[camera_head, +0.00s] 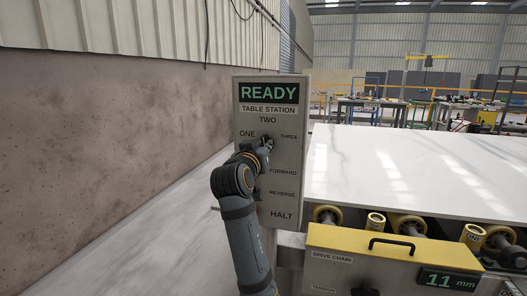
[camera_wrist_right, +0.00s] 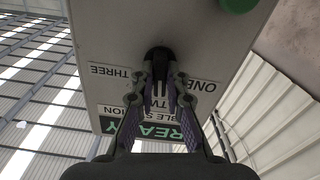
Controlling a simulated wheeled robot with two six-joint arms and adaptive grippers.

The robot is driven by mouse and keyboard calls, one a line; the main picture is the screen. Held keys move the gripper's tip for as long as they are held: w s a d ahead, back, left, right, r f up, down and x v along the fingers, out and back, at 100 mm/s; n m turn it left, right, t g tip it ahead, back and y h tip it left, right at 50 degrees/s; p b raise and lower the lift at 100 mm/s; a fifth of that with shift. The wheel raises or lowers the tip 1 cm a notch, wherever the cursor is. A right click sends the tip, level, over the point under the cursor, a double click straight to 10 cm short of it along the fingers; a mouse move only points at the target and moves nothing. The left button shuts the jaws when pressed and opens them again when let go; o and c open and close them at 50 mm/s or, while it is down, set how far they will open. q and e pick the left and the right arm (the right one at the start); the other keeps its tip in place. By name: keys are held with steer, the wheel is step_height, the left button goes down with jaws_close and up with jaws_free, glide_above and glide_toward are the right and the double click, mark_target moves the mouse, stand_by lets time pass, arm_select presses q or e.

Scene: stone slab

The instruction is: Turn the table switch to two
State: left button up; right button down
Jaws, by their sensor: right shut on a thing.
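The grey table station panel (camera_head: 298,183) stands upright, with READY lit in green at its top. Its dial labels ONE (camera_head: 247,133), TWO (camera_head: 268,119) and THREE (camera_head: 288,136) surround the switch. The black table switch knob (camera_wrist_right: 158,52) shows in the right wrist view, where the panel appears upside down. My right gripper (camera_head: 267,143) is at the dial, and its fingers (camera_wrist_right: 158,75) are shut on the knob from both sides. The fingers cover much of the knob, so I cannot tell which label it points to. My left gripper is in neither view.
FORWARD (camera_head: 283,171), REVERSE (camera_head: 282,193) and HALT (camera_head: 282,214) labels sit below the dial, partly beside my arm. A white slab (camera_head: 420,165) lies on rollers at right; a wall (camera_head: 100,140) stands at left.

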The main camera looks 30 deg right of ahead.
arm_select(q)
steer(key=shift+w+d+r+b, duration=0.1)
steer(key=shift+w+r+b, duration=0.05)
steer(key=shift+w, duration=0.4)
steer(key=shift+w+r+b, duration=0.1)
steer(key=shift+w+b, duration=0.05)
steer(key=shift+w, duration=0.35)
arm_select(e)
steer(key=shift+m, duration=0.9)
steer(key=c, duration=1.4)
jaws_free()
steer(key=shift+o, duration=0.2)
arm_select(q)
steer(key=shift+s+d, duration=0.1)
arm_select(e)
step_height(320, 180, up, 10)
